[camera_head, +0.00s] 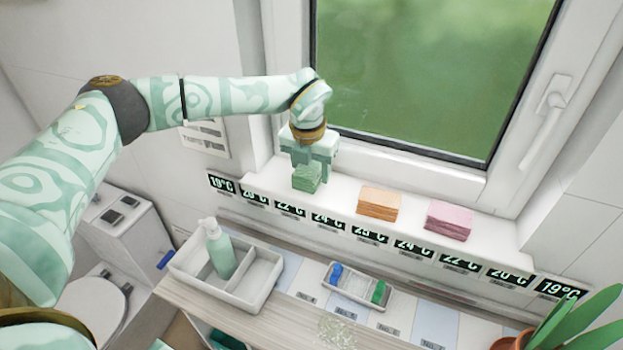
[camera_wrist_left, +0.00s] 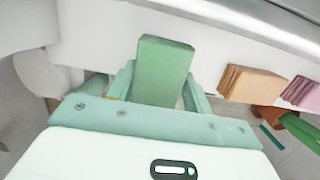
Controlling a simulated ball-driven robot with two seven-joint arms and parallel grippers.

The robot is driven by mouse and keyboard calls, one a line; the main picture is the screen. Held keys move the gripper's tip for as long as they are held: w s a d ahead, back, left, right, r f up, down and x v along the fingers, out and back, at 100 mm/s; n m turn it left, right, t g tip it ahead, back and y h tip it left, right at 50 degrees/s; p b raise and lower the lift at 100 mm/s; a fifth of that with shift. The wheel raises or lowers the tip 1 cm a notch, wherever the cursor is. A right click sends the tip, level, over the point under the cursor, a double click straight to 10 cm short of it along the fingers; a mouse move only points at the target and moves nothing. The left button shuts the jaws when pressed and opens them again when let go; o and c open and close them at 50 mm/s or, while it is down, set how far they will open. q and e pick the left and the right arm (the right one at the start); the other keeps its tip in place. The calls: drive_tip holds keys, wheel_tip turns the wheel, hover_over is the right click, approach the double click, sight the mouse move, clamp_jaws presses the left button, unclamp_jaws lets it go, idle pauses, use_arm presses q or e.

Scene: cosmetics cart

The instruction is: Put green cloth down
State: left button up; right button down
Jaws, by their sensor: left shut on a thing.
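A folded green cloth (camera_head: 306,178) is at the left end of the white window sill (camera_head: 340,195). My left gripper (camera_head: 307,165) comes down from above and is shut on the green cloth. In the left wrist view the cloth (camera_wrist_left: 163,72) stands between the two fingers of the gripper (camera_wrist_left: 158,88). I cannot tell whether the cloth touches the sill. My right gripper is not in view.
An orange cloth stack (camera_head: 378,203) and a pink cloth stack (camera_head: 448,220) lie farther right on the sill. Below, a divided tray (camera_head: 262,283) holds a pump bottle (camera_head: 218,250). A small tray (camera_head: 358,290) and a plant (camera_head: 570,325) stand on the cart. The window is behind the sill.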

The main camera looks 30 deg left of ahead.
use_arm(q)
drive_tip(key=shift+w+a+f, duration=0.1)
drive_tip(key=shift+w+f, duration=0.15)
drive_tip(key=shift+f, duration=0.05)
wheel_tip(320, 180, down, 3)
drive_tip(key=shift+f, duration=0.1)
drive_tip(key=shift+s+f, duration=0.1)
drive_tip(key=shift+f, duration=0.15)
drive_tip(key=o, duration=0.7)
drive_tip(key=shift+s, duration=0.1)
drive_tip(key=shift+o, duration=0.9)
drive_tip(key=shift+f, duration=0.1)
